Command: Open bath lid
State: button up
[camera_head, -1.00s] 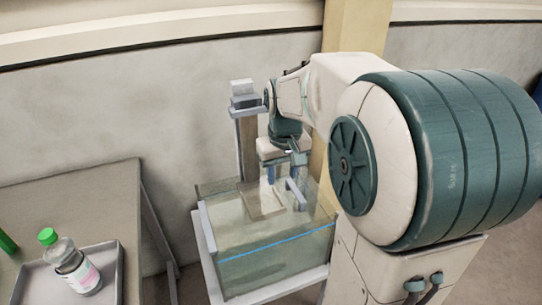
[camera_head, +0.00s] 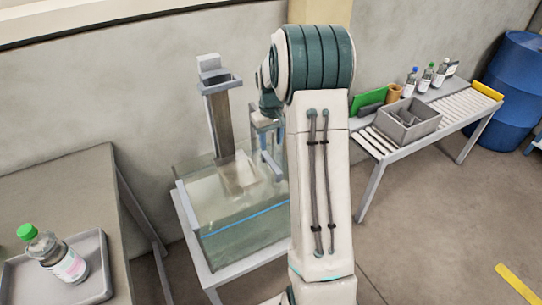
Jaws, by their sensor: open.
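The bath is a clear glass tank (camera_head: 245,230) with a blue line on its front, on a light stand left of my arm. Its lid (camera_head: 205,185) looks like a see-through top lying flat and closed, though its edges are hard to make out. A grey bar handle (camera_head: 271,167) stands at the right of the top. My gripper (camera_head: 262,143) is open above the right rear of the bath, close to the handle and partly hidden by my arm. I cannot tell whether it touches the handle.
A grey post with a bracket (camera_head: 219,105) rises behind the bath. At left, a table (camera_head: 60,185) holds a tray with a green-capped bottle (camera_head: 58,258). At right, a slatted bench (camera_head: 455,110) carries a grey bin (camera_head: 407,122) and bottles. A blue barrel (camera_head: 515,80) stands beyond.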

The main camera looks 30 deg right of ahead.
aim_at(271, 161)
notch_tip(271, 161, down, 8)
jog(key=shift+r+p, duration=0.15)
jog(key=shift+p, duration=0.25)
grip_shut()
jog(key=shift+r, duration=0.1)
